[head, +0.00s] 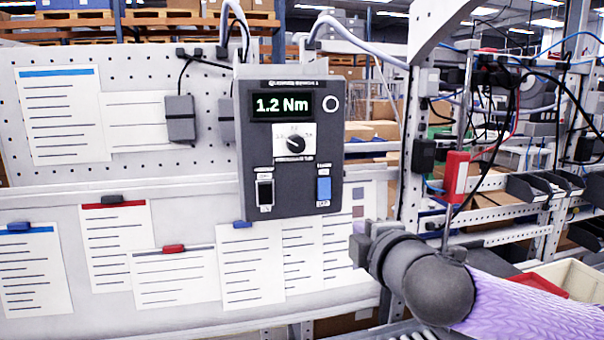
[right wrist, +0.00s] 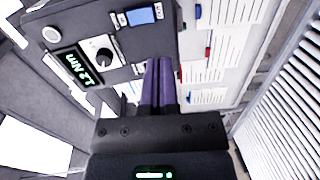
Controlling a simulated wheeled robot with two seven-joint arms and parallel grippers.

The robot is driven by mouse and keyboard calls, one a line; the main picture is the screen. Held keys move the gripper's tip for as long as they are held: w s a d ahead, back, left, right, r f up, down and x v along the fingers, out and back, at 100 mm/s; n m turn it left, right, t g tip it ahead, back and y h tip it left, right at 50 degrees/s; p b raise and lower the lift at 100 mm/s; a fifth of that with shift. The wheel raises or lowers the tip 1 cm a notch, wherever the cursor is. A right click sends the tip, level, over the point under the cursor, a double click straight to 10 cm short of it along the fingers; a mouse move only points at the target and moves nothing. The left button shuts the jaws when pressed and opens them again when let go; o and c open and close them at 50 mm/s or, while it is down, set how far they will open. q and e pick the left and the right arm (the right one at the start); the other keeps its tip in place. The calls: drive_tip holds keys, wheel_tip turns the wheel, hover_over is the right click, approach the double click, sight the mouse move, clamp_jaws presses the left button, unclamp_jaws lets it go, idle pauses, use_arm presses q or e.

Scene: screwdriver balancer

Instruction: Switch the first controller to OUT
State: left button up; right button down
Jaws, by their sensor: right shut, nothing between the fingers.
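The dark grey controller box (head: 290,180) is mounted on the white panel, and its display (head: 282,105) reads 1.2 Nm. Below are a dial knob (head: 294,143), a black rocker switch (head: 265,192) at lower left and a blue rocker switch (head: 324,189) at lower right. The switch labels are too small to read. My right gripper (head: 358,245) is below and right of the box, apart from the blue switch in the head view. In the right wrist view its purple fingers (right wrist: 159,82) are together and empty, partly covering the box's lower face. The blue switch shows there too (right wrist: 141,14).
Paper sheets (head: 120,240) hang on the panel around the box. Cables (head: 232,20) run from its top. A red device (head: 456,178) hangs at the right by an upright post. Bins (head: 570,275) stand at the lower right. The space in front of the box is clear.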

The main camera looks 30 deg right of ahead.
drive_tip(key=r, duration=0.2)
drive_tip(key=p, duration=0.4)
approach(325, 197)
drive_tip(key=shift+n, duration=0.3)
drive_tip(key=x, duration=0.6)
drive_tip(key=shift+w+d, duration=0.15)
drive_tip(key=shift+w, duration=0.55)
use_arm(q)
wheel_tip(325, 197, up, 5)
drive_tip(key=shift+a, duration=0.15)
use_arm(e)
drive_tip(key=shift+d+f, duration=0.1)
